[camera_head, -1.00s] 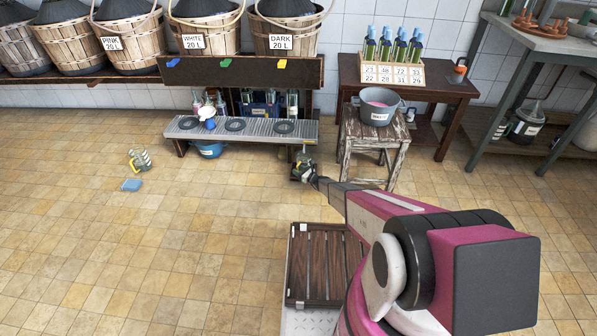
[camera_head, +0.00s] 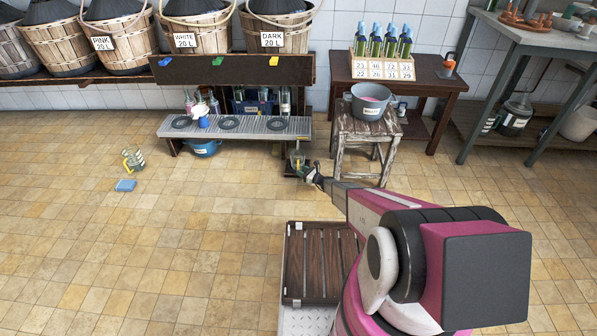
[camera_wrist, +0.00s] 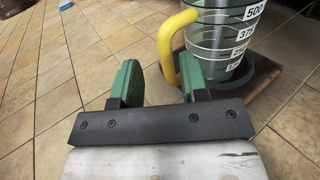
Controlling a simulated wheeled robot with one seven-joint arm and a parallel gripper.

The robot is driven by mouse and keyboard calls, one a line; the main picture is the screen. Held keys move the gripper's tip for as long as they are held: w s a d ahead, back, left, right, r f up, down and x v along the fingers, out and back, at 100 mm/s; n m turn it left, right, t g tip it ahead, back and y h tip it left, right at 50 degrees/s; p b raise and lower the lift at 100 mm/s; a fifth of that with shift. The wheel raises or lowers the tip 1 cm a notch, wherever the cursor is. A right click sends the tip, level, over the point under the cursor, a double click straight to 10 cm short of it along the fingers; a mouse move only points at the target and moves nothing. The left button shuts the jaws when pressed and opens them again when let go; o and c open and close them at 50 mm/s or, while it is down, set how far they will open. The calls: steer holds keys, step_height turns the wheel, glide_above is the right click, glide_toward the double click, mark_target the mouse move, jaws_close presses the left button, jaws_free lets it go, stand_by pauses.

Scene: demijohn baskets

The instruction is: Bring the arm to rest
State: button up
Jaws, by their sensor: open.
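My gripper (camera_head: 306,172) is at the end of my outstretched arm, low in front of the slatted bench. In the wrist view its two green fingers (camera_wrist: 160,80) stand apart with nothing clamped between them. A clear measuring jug (camera_wrist: 225,50) with white number labels stands upright just beyond them. Its yellow handle (camera_wrist: 166,50) is in line with the gap between the fingers; I cannot tell whether they touch it. The jug stands on a dark ring on a brown board (camera_wrist: 268,84). In the head view this jug (camera_head: 297,158) is small and partly hidden.
The bench (camera_head: 255,133) and a worn stool (camera_head: 356,128) with a grey pot (camera_head: 371,103) stand close to my gripper. A side table (camera_head: 432,92) holds a bottle rack. Another yellow-handled jug (camera_head: 134,158) and a blue sponge (camera_head: 125,185) are on the floor left. The middle floor is clear.

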stand_by(0.4)
steer(key=s+d+r+n+g+h, duration=0.1)
steer(key=s+r+n+g+h, duration=0.1)
steer(key=s+r+n+g, duration=0.7)
steer(key=s+d+r+n+h, duration=0.15)
steer(key=s+r+n, duration=0.45)
steer(key=s+r, duration=0.75)
steer(key=s+d+r+n+h, duration=0.5)
steer(key=s+d+r, duration=0.3)
steer(key=s+r, duration=0.3)
steer(key=s+d+r+n+g+h, duration=0.1)
steer(key=s+d+r+n+h, duration=0.4)
steer(key=s+d+r, duration=0.4)
step_height(320, 180, up, 3)
steer(key=shift+s+h, duration=0.65)
steer(key=shift+s, duration=0.3)
